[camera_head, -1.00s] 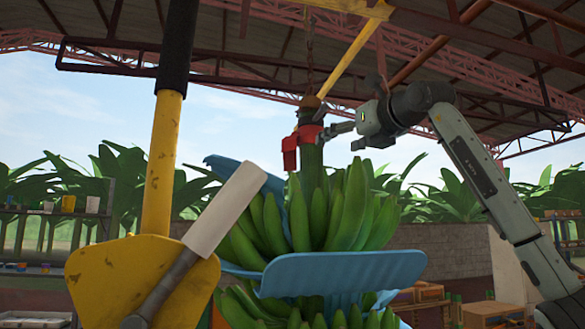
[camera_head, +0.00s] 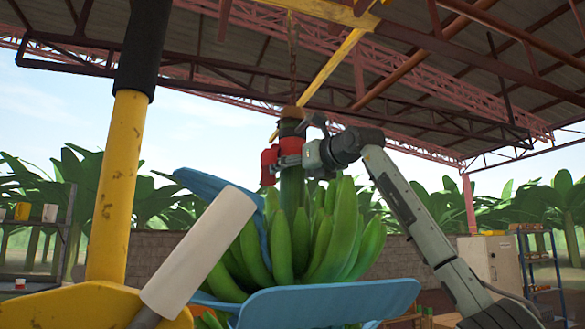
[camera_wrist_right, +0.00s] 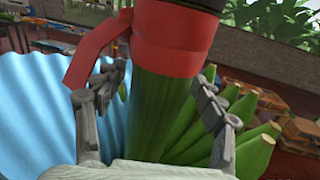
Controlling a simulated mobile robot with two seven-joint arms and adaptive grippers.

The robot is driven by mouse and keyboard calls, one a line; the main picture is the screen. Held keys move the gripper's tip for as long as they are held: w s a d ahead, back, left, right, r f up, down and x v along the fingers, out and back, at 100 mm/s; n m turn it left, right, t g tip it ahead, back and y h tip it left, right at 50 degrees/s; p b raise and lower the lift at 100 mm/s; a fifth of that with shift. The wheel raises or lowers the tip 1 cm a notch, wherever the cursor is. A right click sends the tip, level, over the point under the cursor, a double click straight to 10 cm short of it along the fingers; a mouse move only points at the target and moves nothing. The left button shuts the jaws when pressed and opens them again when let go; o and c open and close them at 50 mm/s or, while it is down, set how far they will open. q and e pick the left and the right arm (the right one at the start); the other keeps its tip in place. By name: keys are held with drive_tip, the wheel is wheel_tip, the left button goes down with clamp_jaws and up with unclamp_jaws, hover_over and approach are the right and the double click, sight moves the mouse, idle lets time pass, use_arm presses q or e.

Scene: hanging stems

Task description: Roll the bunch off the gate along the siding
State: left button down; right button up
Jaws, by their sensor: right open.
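A green banana bunch (camera_head: 325,235) hangs upright from a chain (camera_head: 293,60) under the yellow overhead rail (camera_head: 335,62). A red band (camera_head: 268,165) is wrapped round its thick green stem (camera_head: 291,190), which also shows in the wrist view (camera_wrist_right: 155,115). My right gripper (camera_head: 297,157) is at the stem by the band. In the wrist view its open fingers (camera_wrist_right: 160,78) stand either side of the stem, just below the red band (camera_wrist_right: 150,50). Whether they touch it, I cannot tell. My left gripper is not visible. The gate and siding cannot be made out for certain.
Blue pads (camera_head: 335,302) flank the bunch. A yellow post (camera_head: 118,190) with a black sleeve and a white cylindrical handle (camera_head: 200,250) stand close at the left. Shelves (camera_head: 540,260) and a pale cabinet (camera_head: 492,262) stand back right.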

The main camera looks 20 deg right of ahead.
drive_tip(key=shift+w, duration=0.2)
clamp_jaws()
idle(0.5)
